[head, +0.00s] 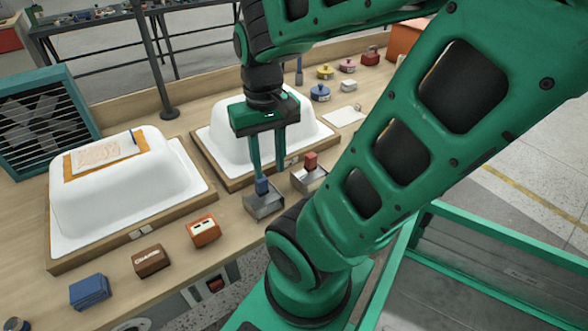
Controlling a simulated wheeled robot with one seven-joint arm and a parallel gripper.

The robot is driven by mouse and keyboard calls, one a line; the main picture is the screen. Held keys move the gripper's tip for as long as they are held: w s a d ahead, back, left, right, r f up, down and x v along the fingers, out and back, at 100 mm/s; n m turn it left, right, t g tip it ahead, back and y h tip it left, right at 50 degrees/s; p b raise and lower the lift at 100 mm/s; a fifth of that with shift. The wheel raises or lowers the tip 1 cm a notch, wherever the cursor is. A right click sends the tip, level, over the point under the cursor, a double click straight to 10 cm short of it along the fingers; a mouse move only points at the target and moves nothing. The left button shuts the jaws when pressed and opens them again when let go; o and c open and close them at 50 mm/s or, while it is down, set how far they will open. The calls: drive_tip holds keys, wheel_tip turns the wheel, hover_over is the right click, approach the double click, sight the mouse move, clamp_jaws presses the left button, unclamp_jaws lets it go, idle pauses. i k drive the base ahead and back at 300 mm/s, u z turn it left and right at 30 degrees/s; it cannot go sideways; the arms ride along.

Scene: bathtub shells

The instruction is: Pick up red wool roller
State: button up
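A small red block-shaped piece (311,160), which looks like the red wool roller, stands upright in a grey metal tray (309,181) at the bench's front edge. To its left, a similar blue piece (262,186) stands in another grey tray (264,208). My gripper (269,174) points down in front of the right white tub shell. Its two fingers are apart, with nothing seen between them. The fingertips are near the top of the blue piece and left of the red one. I cannot tell whether the left finger touches the blue piece.
Two upturned white tub shells (110,195) (218,140) stand on wooden boards. Orange (203,231), brown (151,261) and blue (90,291) boxes line the front edge. Small coloured pots (320,92) stand at the back right. My arm covers the bench's right side.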

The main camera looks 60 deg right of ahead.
sight(307, 179)
drive_tip(key=z, duration=1.2)
drive_tip(key=k, duration=0.5)
drive_tip(key=z, duration=0.1)
drive_tip(key=i, duration=0.5)
drive_tip(key=u, duration=0.1)
